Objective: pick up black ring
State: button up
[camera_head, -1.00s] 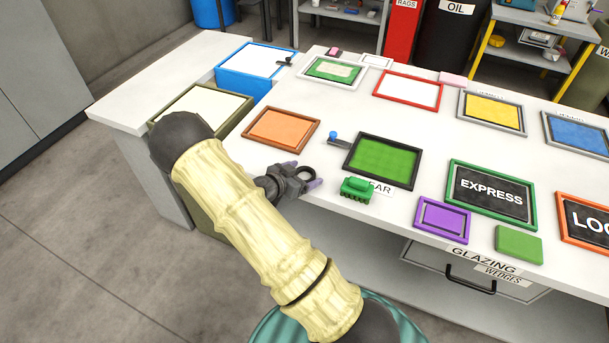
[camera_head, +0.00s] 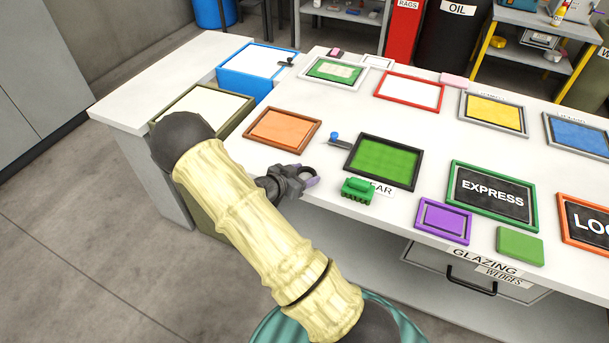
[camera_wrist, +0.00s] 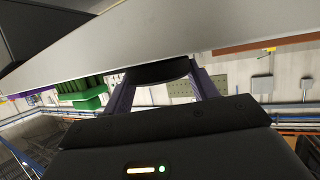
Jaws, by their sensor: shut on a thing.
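The black ring (camera_head: 308,169) is at the front edge of the white workbench, left of the green brush-like block (camera_head: 357,190). My gripper (camera_head: 304,175) is at the bench edge with its purple fingers shut on the ring. In the wrist view the ring (camera_wrist: 158,72) shows as a dark curved band between the two purple fingers of my gripper (camera_wrist: 160,84), close to the bench edge. I cannot tell whether the ring still touches the bench top.
The white bench (camera_head: 335,224) holds several framed panels. A black-framed green panel (camera_head: 384,160) lies right of the ring, with a blue-knobbed tool (camera_head: 335,137) beside it. An orange panel (camera_head: 283,129) lies behind my gripper. Bare floor is at the left.

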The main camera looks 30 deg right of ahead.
aim_at(303, 175)
notch_tip(303, 175, up, 10)
jog(key=shift+p, duration=0.3)
